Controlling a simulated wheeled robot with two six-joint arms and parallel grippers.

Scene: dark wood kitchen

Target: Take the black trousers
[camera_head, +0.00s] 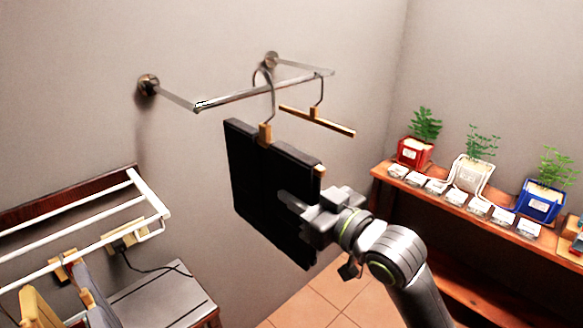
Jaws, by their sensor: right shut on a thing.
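The black trousers (265,190) hang folded over a wooden hanger, whose metal hook (270,95) is at the wall rail (240,97). I cannot tell whether the hook still rests on the rail. My right gripper (293,203) is shut on the black trousers at their right side, below the hanger. The gripper hides part of the cloth. My left gripper is not in view.
An empty wooden hanger (317,121) hangs on the rail to the right. A white rack (80,225) with hung clothes stands lower left. A wooden shelf (383,173) with potted plants (425,125) and small white items runs along the right.

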